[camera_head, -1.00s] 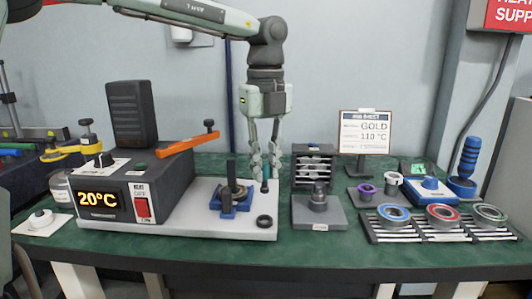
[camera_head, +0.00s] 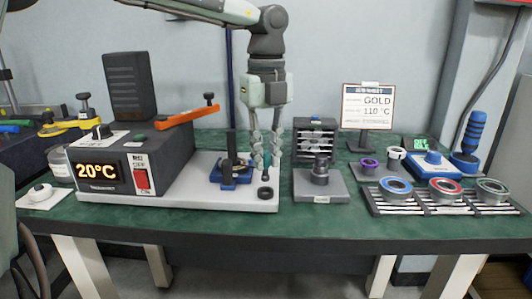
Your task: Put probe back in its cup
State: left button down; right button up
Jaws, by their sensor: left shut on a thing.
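My left gripper (camera_head: 266,161) points down over the right end of the pale plate. It is shut on the probe (camera_head: 266,172), a slim teal piece with a darker lower end, partly hidden by the fingers. A small black round cup (camera_head: 265,194) sits on the plate near its front right corner. The probe is roughly upright and appears just above or behind the cup; I cannot tell whether they touch. My right gripper is not in view.
A blue fixture with a black post (camera_head: 231,172) stands just left of the gripper. The heater box (camera_head: 150,160) with an orange lever is further left. A grey block with a dark knob (camera_head: 320,184) is close on the right. Coloured rings lie on a rack (camera_head: 445,205).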

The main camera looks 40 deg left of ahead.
aim_at(266, 168)
pick_arm(q)
jog(key=shift+f, duration=0.15)
jog(key=shift+f+b, duration=1.05)
jog(key=shift+b, duration=0.05)
jog(key=shift+f+b, duration=0.65)
jog(key=c, duration=1.4)
grip_release()
jog(key=shift+o, duration=0.2)
jog(key=shift+r, duration=0.1)
jog(key=shift+r+p, duration=2.45)
jog(key=shift+r, duration=1.55)
